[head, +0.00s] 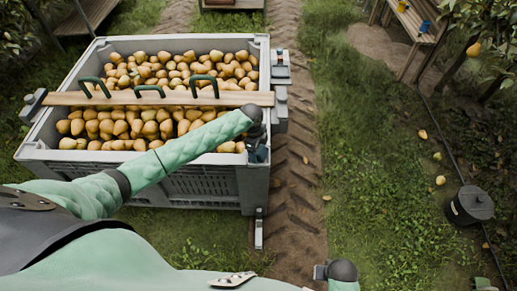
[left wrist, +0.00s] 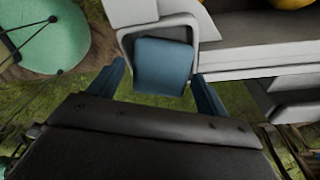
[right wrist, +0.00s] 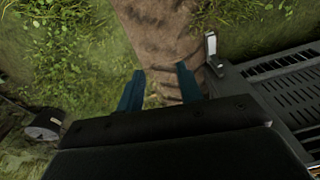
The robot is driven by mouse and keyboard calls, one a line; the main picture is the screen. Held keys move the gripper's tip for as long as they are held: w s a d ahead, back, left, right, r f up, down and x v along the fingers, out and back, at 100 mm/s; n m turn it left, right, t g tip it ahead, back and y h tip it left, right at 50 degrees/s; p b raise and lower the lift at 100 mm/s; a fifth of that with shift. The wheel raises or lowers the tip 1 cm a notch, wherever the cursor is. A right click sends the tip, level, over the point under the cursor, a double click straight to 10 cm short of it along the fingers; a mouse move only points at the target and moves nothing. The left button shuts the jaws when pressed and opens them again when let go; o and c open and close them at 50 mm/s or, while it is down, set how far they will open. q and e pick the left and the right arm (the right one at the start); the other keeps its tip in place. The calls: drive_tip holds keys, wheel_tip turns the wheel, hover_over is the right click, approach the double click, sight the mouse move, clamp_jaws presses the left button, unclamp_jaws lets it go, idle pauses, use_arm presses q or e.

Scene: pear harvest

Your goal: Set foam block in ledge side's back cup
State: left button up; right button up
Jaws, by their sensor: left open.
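The blue foam block (left wrist: 165,65) sits inside a pale, square-rimmed cup (left wrist: 128,40) in the left wrist view. My left gripper (head: 258,153) is at the crate's near right corner in the head view. Its blue fingers are open, one on each side of the block and cup; I cannot tell whether they touch. The block is hidden or too small to make out in the head view. A grey cup-like holder (head: 281,68) shows on the crate's right side, farther back. My right gripper (right wrist: 160,78) is open and empty above the dirt track.
The grey crate (head: 205,190) is full of pears, with a wooden plank (head: 235,98) and green handles across it. A dark bucket (head: 470,207) stands on the grass at right. A wooden bench (head: 415,25) stands at the back right. The dirt track beside the crate is clear.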

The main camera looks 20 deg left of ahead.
use_arm(q)
drive_tip(key=shift+r, duration=0.15)
drive_tip(key=shift+r, duration=0.3)
wheel_tip(320, 180, up, 11)
drive_tip(key=a+b, duration=0.2)
drive_tip(key=s+d+f+n+t+h, duration=0.1)
drive_tip(key=s+d+f+n, duration=0.35)
drive_tip(key=s, duration=0.45)
drive_tip(key=s+d+f+n, duration=0.3)
drive_tip(key=s+d+f, duration=0.3)
drive_tip(key=s, duration=0.2)
drive_tip(key=s+a+f+n+y, duration=0.1)
drive_tip(key=s+a+f+n, duration=0.1)
drive_tip(key=s+n, duration=0.3)
drive_tip(key=s+a+f+n, duration=0.2)
drive_tip(key=s+f+n, duration=0.1)
drive_tip(key=s, duration=1.1)
drive_tip(key=shift+s+a+n+t+y, duration=0.2)
drive_tip(key=shift+s+n+t+y, duration=0.15)
drive_tip(key=shift+n, duration=0.5)
use_arm(e)
wheel_tip(320, 180, up, 9)
drive_tip(key=shift+a, duration=0.2)
